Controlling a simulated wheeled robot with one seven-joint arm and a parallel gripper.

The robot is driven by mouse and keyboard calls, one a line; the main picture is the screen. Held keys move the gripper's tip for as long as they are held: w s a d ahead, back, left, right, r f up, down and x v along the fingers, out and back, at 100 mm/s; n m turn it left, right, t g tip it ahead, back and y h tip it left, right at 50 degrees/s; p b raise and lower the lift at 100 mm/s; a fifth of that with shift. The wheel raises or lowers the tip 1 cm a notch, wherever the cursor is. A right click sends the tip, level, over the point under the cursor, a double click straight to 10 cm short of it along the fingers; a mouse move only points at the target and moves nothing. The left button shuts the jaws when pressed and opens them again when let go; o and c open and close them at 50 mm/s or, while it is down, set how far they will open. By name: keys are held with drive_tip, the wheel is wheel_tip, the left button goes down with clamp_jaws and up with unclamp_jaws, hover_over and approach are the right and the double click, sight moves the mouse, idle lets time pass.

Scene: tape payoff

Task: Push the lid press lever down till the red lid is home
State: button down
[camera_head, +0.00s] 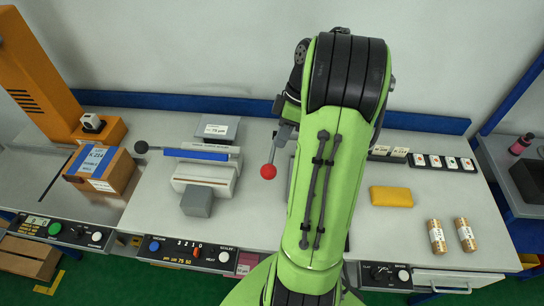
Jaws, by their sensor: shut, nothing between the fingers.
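A lever with a red ball knob (268,171) stands left of my arm, its thin rod running up toward my gripper. I take it for the lid press lever. My gripper (284,133) shows only partly at the left edge of my green arm, just above and right of the knob. It is shut and holds nothing. I cannot tell whether it touches the rod. My arm hides most of the press behind it. I cannot make out the red lid.
A white device with a blue bar (203,155) and a black-knobbed lever (141,147) stands to the left. A cardboard box (112,174) is farther left. A yellow block (391,196) and two tan rolls (437,237) lie to the right. The bench between them is clear.

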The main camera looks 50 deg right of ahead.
sight(271, 165)
drive_tip(key=x, duration=0.6)
drive_tip(key=shift+s+a+f, duration=0.15)
drive_tip(key=shift+f, duration=0.35)
drive_tip(key=shift+b, duration=0.3)
